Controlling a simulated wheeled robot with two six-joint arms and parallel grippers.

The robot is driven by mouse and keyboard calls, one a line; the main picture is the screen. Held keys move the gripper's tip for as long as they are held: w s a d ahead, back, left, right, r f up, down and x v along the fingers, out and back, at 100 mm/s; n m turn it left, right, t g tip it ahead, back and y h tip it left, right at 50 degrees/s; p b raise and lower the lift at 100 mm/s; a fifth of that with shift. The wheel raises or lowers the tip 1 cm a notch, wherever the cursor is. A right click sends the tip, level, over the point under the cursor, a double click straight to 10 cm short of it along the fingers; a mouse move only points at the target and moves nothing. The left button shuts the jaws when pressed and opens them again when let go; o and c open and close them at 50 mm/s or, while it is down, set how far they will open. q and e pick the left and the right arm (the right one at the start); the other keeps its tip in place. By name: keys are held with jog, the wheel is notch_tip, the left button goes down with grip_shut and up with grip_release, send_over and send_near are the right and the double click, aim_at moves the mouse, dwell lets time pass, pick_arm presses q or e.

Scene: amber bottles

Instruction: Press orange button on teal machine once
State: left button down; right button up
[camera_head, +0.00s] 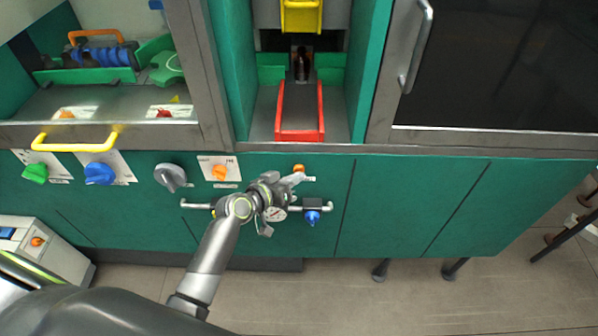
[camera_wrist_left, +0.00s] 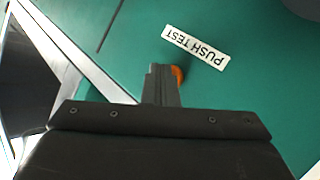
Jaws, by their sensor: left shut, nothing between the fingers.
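The teal machine (camera_head: 400,200) fills most of the head view. An orange button (camera_head: 299,167) sits on its front panel, just beyond my left gripper (camera_head: 290,182). In the left wrist view the orange button (camera_wrist_left: 178,73) is partly hidden behind the shut fingers (camera_wrist_left: 160,72). A white label reading "PUSH TEST" (camera_wrist_left: 196,47) is beside it. The fingertips are very close to the button; I cannot tell whether they touch it. The left gripper is empty. A second orange button or knob (camera_head: 219,172) sits on a white plate farther left. My right gripper is not in view.
Grey (camera_head: 171,176), blue (camera_head: 100,173) and green (camera_head: 36,173) knobs line the panel to the left. A gauge (camera_head: 275,213) and a blue valve (camera_head: 312,216) are on a pipe just below the gripper. A chute with red rails (camera_head: 321,110) is above. The right panel is clear.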

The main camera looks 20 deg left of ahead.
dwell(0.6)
pick_arm(q)
jog(key=shift+s+d, duration=0.2)
jog(key=shift+s, duration=0.55)
jog(key=shift+s+d, duration=0.25)
jog(key=shift+s, duration=0.55)
jog(key=shift+s+d, duration=0.2)
jog(key=shift+s, duration=0.6)
jog(key=shift+s+d, duration=0.25)
jog(key=shift+s, duration=0.55)
